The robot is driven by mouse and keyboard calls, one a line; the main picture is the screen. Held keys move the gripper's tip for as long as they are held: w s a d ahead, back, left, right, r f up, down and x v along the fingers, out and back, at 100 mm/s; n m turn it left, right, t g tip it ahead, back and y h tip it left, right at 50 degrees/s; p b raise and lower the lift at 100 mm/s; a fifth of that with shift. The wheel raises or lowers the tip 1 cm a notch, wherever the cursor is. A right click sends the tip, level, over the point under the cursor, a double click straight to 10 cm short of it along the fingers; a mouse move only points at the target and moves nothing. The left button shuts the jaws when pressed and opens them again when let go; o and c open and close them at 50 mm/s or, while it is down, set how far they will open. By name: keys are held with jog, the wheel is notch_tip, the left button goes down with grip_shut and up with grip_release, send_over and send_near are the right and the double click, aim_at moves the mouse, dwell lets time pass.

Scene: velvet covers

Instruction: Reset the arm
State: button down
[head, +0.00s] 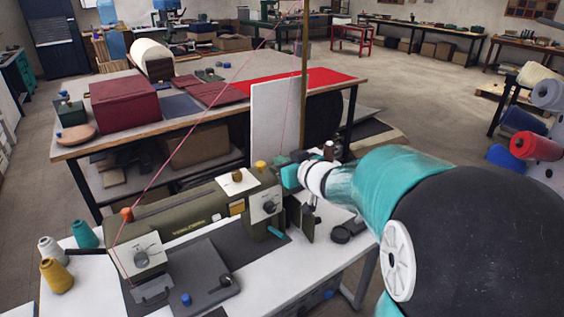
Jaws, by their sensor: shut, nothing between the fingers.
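My arm, teal, white and black, reaches in from the lower right of the head view. Its far end, with my gripper (290,176), is beside the right end of an olive-green sewing machine (185,215). My gripper is shut and holds nothing. The fingers are small and partly hidden by the wrist. The machine stands on a white table (85,285), and a thin red thread (185,150) runs from its left end up to a tall pole (304,75).
Thread cones (57,277) stand at the table's left. Behind is a wooden workbench (200,122) with a maroon box (124,101) and red cloth (305,78). A white upright panel (275,120) stands just behind my gripper. Fabric rolls (530,146) are at right. Open floor lies beyond the workbench.

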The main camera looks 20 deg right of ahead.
dwell(0.4)
jog(key=s+a+r+m+g+h, duration=0.1)
jog(key=s+r+m+g+h, duration=0.2)
jog(key=s+h, duration=0.45)
jog(key=s+a+f+g+y, duration=0.2)
jog(key=s+a, duration=0.3)
jog(key=s, duration=0.5)
jog(key=s+a+f+g+y, duration=0.2)
jog(key=s+a+f+g, duration=0.1)
jog(key=s, duration=0.7)
jog(key=a+g, duration=0.1)
jog(key=a, duration=0.1)
jog(key=shift+s+a+f+n, duration=0.2)
jog(key=shift+s+a+n, duration=0.2)
jog(key=shift+y, duration=0.25)
